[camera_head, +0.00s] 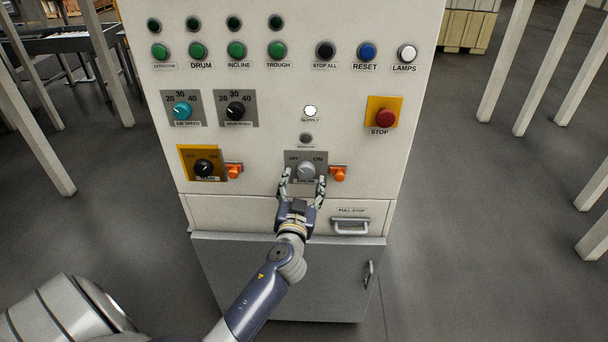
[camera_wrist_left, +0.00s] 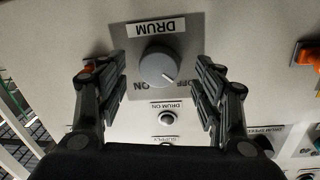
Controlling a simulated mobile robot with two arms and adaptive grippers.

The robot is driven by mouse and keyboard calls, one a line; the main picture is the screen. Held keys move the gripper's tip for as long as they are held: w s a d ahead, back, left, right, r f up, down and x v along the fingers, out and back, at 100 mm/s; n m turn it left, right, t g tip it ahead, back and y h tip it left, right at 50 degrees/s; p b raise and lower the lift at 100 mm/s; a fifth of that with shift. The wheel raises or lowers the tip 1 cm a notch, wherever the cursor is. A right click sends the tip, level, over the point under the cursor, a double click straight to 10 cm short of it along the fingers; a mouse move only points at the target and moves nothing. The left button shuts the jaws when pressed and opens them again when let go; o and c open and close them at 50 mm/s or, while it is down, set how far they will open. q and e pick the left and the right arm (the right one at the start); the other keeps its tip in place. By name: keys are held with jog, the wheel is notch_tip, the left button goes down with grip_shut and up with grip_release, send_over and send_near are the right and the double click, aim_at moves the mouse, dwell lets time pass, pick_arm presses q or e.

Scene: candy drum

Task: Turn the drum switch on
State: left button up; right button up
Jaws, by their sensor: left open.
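The drum switch (camera_head: 306,170) is a round grey knob on a grey plate marked OFF and ON, low on the cabinet front. It also shows upside down in the left wrist view (camera_wrist_left: 158,68). There its white mark points to the lower right, on the OFF side. The drum-on lamp (camera_head: 306,139) above it looks unlit. My left gripper (camera_head: 303,181) is open in front of the switch. My right gripper is not in view.
An orange fitting (camera_head: 339,174) sits right beside the switch plate. A second knob (camera_head: 204,168) on a yellow plate is to the left. A red stop button (camera_head: 384,118) is up right, and a drawer handle (camera_head: 351,226) below. The supply lamp (camera_head: 310,110) glows white.

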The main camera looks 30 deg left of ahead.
aim_at(306, 171)
pick_arm(q)
jog(key=shift+x, duration=1.15)
jog(key=shift+w, duration=0.1)
jog(key=c, duration=1.1)
jog(key=shift+o, duration=0.2)
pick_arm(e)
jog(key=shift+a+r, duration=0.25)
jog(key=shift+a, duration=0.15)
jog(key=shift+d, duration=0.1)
